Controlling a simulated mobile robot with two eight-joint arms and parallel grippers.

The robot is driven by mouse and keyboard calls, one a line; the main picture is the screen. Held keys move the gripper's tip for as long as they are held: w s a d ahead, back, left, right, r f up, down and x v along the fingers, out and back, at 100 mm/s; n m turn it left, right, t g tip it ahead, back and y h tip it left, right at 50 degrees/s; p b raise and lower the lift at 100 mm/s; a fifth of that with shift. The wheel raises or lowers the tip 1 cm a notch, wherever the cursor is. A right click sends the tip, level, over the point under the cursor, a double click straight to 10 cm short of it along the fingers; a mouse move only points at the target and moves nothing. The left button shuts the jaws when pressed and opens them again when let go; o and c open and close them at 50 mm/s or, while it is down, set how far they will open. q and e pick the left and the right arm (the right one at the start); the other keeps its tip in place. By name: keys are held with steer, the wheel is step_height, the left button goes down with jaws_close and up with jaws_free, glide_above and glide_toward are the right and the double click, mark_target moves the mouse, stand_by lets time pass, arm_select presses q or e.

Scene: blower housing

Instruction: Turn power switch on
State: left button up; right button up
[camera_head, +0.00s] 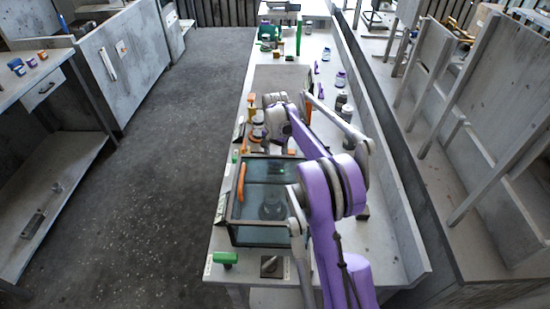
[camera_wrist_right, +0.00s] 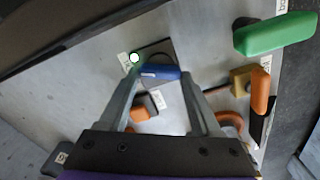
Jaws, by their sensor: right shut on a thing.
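In the right wrist view, a blue switch handle (camera_wrist_right: 159,73) sits on a dark square plate (camera_wrist_right: 160,50) on the grey panel. A small round light (camera_wrist_right: 135,57) on the plate's left side glows green-white. My right gripper (camera_wrist_right: 160,78) has its two fingertips at the ends of the blue handle, shut on it. In the head view my right arm reaches forward over the bench; its fingertips and the switch are hidden or too small to make out. My left gripper is in neither view.
In the right wrist view, a green handle (camera_wrist_right: 275,34), an orange handle (camera_wrist_right: 260,89) and an orange-black block (camera_wrist_right: 142,107) are near the switch. The left floor is clear.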

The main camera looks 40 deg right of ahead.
steer(key=shift+m, duration=0.5)
steer(key=o, duration=1.4)
step_height(320, 180, up, 11)
steer(key=shift+f, duration=0.1)
